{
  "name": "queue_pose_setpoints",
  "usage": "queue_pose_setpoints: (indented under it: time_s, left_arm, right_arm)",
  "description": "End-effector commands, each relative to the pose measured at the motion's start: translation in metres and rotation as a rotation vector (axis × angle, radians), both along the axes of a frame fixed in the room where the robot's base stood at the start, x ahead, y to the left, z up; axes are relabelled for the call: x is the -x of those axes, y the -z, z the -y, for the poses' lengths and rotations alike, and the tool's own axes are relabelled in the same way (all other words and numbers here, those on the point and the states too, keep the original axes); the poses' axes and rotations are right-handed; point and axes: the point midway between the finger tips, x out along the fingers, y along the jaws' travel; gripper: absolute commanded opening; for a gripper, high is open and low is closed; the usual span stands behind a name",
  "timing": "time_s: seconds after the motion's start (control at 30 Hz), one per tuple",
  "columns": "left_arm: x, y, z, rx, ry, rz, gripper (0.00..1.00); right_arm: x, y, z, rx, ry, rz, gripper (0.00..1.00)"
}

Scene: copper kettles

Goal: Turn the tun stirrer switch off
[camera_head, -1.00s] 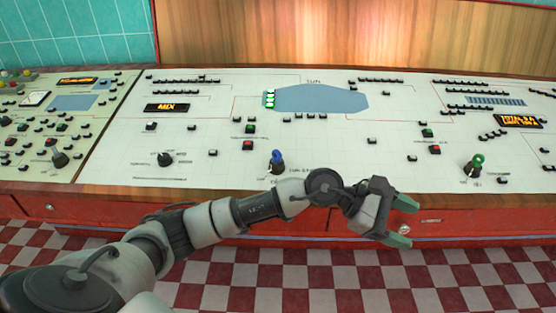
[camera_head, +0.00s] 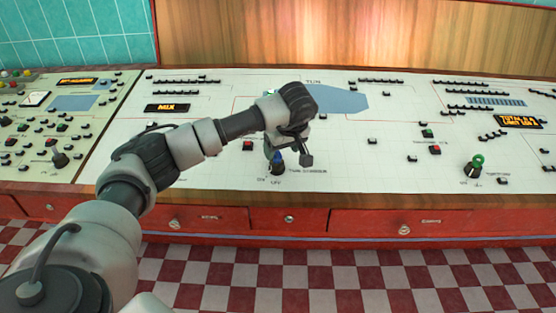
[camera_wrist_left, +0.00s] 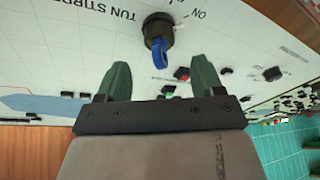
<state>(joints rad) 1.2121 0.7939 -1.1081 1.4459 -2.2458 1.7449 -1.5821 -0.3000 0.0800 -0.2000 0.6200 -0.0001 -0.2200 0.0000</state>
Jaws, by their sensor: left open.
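The tun stirrer switch (camera_head: 277,165) is a dark round knob with a blue handle, on the front part of the white panel beside a "TUN STIRRER" label. It also shows in the left wrist view (camera_wrist_left: 158,36), with part of the label to its left and "ON" by it. My left gripper (camera_head: 275,151) is just behind and above the switch in the head view, pointing down. In the left wrist view its two green fingers (camera_wrist_left: 161,68) are apart and empty, with the knob beyond their tips. I cannot tell whether they touch it. My right gripper is not in view.
A green-handled knob (camera_head: 475,164) stands to the right. A red button (camera_wrist_left: 182,73) and a green button (camera_wrist_left: 168,94) lie near my left fingers. Several small black switches dot the panel (camera_head: 350,200). Red drawers (camera_head: 370,220) are below its front edge.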

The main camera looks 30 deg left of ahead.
Motion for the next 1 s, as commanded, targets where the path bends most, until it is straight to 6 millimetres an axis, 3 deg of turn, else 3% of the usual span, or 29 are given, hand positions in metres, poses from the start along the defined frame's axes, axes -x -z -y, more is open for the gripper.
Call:
queue_pose_setpoints:
  time_s: [0.1, 0.3, 0.73, 1.0]
  left_arm:
    - [-0.004, 0.023, -0.008, 0.001, -0.002, -0.003, 0.67]
    - [-0.010, 0.048, -0.016, 0.002, -0.001, 0.000, 0.67]
    - [-0.012, 0.058, -0.020, 0.002, 0.002, 0.002, 0.67]
    - [-0.011, 0.057, -0.020, 0.002, 0.001, 0.002, 0.26]
  right_arm:
    - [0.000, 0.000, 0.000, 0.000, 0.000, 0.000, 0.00]
    - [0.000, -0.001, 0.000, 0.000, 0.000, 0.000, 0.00]
    - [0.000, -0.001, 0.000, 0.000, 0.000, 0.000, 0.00]
    - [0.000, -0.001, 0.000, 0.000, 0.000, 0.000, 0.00]
